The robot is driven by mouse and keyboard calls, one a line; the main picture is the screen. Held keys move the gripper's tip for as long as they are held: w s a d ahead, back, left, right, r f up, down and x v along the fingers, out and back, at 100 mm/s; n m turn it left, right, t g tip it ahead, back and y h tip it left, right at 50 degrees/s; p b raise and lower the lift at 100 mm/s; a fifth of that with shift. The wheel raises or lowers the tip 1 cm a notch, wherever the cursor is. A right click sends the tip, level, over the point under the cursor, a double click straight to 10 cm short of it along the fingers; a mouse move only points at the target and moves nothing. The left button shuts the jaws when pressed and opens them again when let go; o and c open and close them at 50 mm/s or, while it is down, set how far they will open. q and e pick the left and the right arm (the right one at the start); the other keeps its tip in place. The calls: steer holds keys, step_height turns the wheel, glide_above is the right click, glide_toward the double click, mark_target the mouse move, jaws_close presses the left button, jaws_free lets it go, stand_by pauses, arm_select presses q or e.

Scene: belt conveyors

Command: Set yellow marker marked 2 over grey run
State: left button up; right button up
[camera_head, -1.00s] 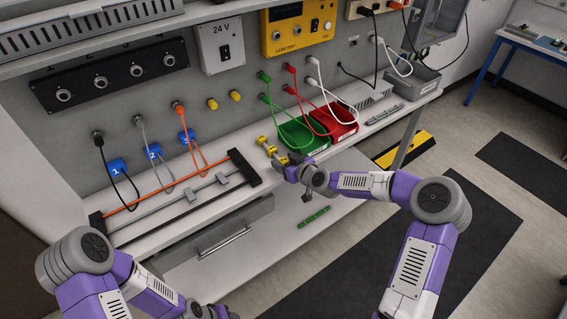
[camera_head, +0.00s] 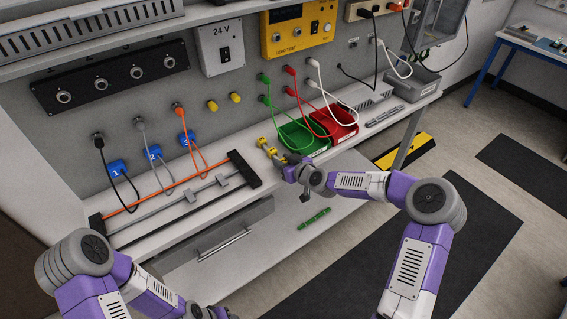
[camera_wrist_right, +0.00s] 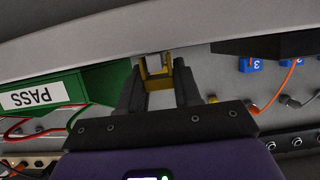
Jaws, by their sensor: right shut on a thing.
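My right gripper (camera_head: 284,163) is at the bench front, beside the small yellow markers, and also shows in the right wrist view (camera_wrist_right: 160,84). There it is shut on a yellow marker (camera_wrist_right: 159,86). The number on it cannot be read. Other yellow markers (camera_head: 263,142) stand on the bench just behind the gripper in the head view. The grey run (camera_head: 150,213) lies between an orange and a black run on the bench at left, with grey clips on it. My left arm shows at bottom left; its fingers are out of view.
A black end block (camera_head: 244,169) holds the runs' right end. A green bin (camera_head: 303,139) and a red bin (camera_head: 342,128) stand behind and right of the gripper. A green bar (camera_head: 314,218) lies on the lower shelf.

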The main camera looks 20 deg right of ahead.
step_height(320, 180, up, 10)
steer(key=shift+f+p, duration=0.1)
steer(key=shift+p, duration=0.7)
steer(key=s+a+m+h, duration=0.2)
steer(key=s+a, duration=0.1)
steer(key=s, duration=0.2)
steer(key=n+y, duration=0.1)
steer(key=y, duration=0.1)
glide_above(283, 161)
steer(key=shift+s+a, duration=0.2)
steer(key=shift+s, duration=0.2)
steer(key=shift+w+d+n, duration=0.35)
steer(key=shift+w+n, duration=0.05)
steer(key=shift+n, duration=0.1)
